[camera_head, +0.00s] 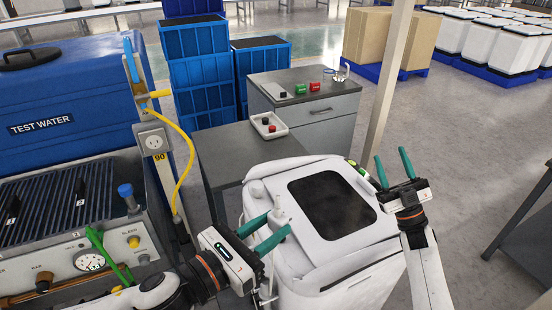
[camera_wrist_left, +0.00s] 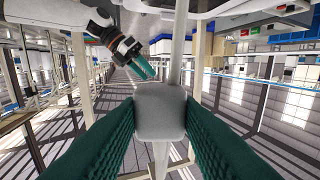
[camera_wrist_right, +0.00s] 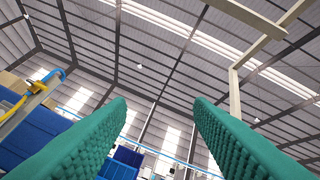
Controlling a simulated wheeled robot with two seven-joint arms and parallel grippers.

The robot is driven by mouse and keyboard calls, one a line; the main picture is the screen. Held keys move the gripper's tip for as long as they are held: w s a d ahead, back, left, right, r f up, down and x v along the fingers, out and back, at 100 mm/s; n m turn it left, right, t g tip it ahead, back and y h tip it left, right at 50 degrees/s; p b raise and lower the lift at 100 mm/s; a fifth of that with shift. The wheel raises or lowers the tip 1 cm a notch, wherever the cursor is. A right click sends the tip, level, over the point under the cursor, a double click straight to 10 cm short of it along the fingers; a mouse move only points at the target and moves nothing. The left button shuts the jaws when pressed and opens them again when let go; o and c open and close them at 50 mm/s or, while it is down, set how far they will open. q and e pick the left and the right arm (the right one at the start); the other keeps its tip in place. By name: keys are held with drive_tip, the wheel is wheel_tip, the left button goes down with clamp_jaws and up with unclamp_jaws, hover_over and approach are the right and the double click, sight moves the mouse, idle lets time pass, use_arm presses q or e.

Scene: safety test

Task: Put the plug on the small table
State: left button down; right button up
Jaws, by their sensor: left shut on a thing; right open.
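My left gripper (camera_head: 278,221) is shut on a pale grey plug (camera_wrist_left: 160,112), held between its green fingers in the left wrist view.
A taller grey drawer cabinet (camera_head: 330,107) behind the table carries red and green items. A white outlet (camera_head: 153,141) and yellow cable (camera_head: 188,160) are beside the blue water tank (camera_head: 70,95) at left. A pale post (camera_head: 387,80) rises right of the cabinet.

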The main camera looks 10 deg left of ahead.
drive_tip(key=s+a+r+n+g+y, duration=0.2)
drive_tip(key=a+r+n+g+y, duration=0.4)
drive_tip(key=n+g, duration=0.45)
drive_tip(key=s+a+r+n+g+y, duration=0.3)
drive_tip(key=a+r+n+g, duration=0.55)
drive_tip(key=g, duration=0.35)
drive_tip(key=s+a+r+n+g+h, duration=0.5)
drive_tip(key=s+a+n+g+h, duration=0.3)
drive_tip(key=a+n, duration=0.25)
drive_tip(key=s+a+n+h, duration=0.3)
drive_tip(key=s+a+h, duration=0.1)
drive_tip(key=s+h, duration=0.15)
drive_tip(key=t+h, duration=0.9)
drive_tip(key=h, duration=0.4)
hover_over(276, 215)
wheel_tip(276, 215, down, 6)
drive_tip(key=shift+n+y, duration=0.25)
wheel_tip(276, 215, down, 12)
drive_tip(key=shift+r, duration=0.25)
drive_tip(key=shift+c, duration=0.4)
